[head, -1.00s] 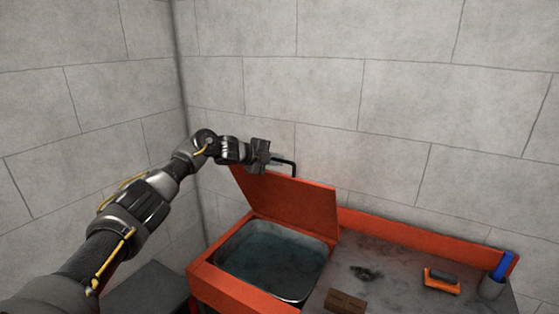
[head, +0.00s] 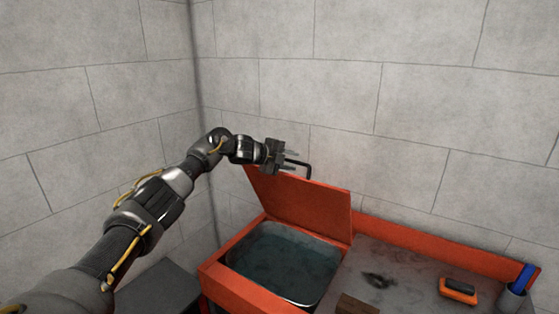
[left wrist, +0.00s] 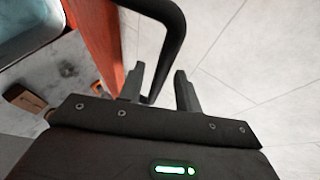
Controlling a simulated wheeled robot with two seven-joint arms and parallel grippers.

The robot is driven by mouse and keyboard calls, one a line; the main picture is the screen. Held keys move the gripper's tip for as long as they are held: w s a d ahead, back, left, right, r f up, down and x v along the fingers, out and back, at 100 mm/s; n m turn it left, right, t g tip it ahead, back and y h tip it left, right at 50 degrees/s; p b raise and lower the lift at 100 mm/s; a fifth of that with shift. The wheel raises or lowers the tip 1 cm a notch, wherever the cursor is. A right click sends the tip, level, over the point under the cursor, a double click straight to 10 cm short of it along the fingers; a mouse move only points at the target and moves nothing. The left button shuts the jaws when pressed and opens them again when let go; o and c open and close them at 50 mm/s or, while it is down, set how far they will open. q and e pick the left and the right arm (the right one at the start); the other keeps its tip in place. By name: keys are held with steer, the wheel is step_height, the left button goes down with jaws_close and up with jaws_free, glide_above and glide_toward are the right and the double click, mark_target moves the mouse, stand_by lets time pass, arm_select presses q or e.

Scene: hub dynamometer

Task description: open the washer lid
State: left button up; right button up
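The orange washer lid (head: 300,201) stands raised and steeply tilted at the back of the washer basin (head: 234,252), which is open and holds dark liquid. A black bar handle (head: 308,170) sits at the lid's top edge; it also shows in the left wrist view (left wrist: 172,45). My left gripper (head: 292,159) is at the handle, above the lid's upper left. In the left wrist view its two fingers (left wrist: 160,82) stand apart, with one end of the handle showing in the gap. I cannot tell whether they touch it. My right gripper is not in view.
The grey worktop (head: 400,275) right of the basin holds a brown block (head: 355,304), a dark smudge or rag (head: 378,280), an orange-and-black brush (head: 458,290) and a grey cup (head: 511,297) with a blue item. Block walls stand close behind and left.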

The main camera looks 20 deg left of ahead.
arm_select(q)
steer(key=b+v, duration=0.4)
steer(key=v, duration=0.6)
steer(key=shift+f, duration=0.1)
